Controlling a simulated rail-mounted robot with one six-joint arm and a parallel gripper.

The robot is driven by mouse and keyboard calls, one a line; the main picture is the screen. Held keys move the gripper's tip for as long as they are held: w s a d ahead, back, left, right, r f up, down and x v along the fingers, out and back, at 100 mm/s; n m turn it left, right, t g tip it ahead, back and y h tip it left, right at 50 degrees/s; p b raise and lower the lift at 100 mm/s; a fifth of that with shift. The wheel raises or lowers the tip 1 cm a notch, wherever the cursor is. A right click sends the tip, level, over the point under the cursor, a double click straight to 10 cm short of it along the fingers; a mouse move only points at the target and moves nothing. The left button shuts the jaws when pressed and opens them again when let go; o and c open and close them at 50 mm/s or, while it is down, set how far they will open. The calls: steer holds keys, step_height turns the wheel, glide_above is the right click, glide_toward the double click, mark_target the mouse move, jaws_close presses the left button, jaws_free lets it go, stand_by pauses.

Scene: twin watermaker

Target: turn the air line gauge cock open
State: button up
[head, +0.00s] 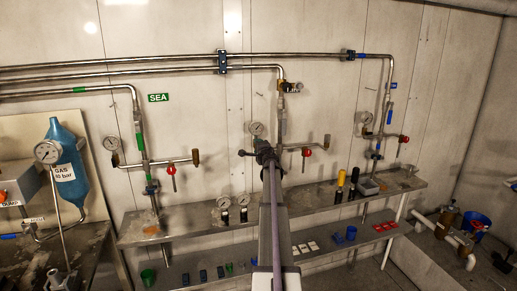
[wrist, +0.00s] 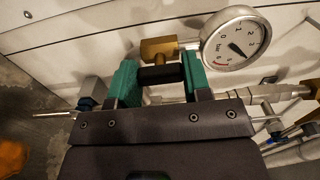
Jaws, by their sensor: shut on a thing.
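The round white gauge (wrist: 237,40), marked in bar, sits at the upper right in the wrist view, its needle off the low end of the scale. A brass cock body (wrist: 158,48) is beside it, with a short black handle (wrist: 160,76) below. My gripper (wrist: 158,72) has its two green fingers on either side of the black handle and is shut on it. The handle lies across between the fingers. In the head view my gripper (head: 264,153) is at the middle pipe drop, just below a gauge (head: 256,128); my arm hides the cock there.
A red-handled valve (head: 306,151) is on the branch just right of my gripper. Left and right pipe drops carry gauges (head: 111,143) (head: 367,118) and red valves. A steel shelf (head: 190,228) with small gauges and bottles runs below. A blue gas cylinder (head: 66,165) stands at left.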

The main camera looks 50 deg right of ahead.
stand_by(0.3)
steer(key=o, duration=0.9)
steer(key=shift+s+a, duration=0.1)
steer(key=v, duration=1)
steer(key=shift+s+a, duration=0.15)
steer(key=shift+s, duration=0.1)
